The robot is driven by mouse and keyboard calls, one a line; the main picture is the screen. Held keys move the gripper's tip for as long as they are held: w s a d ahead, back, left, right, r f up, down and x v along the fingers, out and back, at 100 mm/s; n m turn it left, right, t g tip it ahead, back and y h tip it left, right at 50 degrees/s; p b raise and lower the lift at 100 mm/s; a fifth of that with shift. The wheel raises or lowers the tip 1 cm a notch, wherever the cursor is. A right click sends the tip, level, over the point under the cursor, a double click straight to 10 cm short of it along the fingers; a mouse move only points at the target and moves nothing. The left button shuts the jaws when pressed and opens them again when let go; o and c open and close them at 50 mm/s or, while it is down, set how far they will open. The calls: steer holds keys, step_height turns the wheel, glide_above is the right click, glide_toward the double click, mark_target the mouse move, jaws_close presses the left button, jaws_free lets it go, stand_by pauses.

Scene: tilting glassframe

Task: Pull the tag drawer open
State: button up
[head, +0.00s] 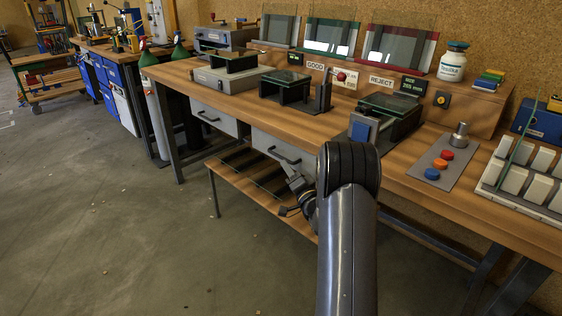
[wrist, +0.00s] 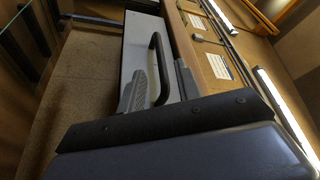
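Two grey drawers hang under the workbench top. The left drawer (head: 214,118) and the right drawer (head: 268,143) each have a dark bar handle and look shut in the head view. I cannot read a label that tells which is the tag drawer. My gripper (head: 296,186) is low in front of the right drawer, partly hidden by my arm. In the wrist view, a black handle (wrist: 155,42) stands out from a grey drawer front (wrist: 137,45). The two fingers of my gripper (wrist: 160,72) are apart, one on each side of the handle, with gaps visible.
The workbench (head: 400,178) carries glass frames, a button panel (head: 440,166) and a white bottle (head: 453,62). A slatted lower shelf (head: 245,178) lies below the drawers, close to my gripper. Open floor (head: 110,220) lies in front and left.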

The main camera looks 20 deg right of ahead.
mark_target(282, 158)
steer(key=shift+x, duration=2.7)
steer(key=shift+c, duration=0.2)
jaws_close()
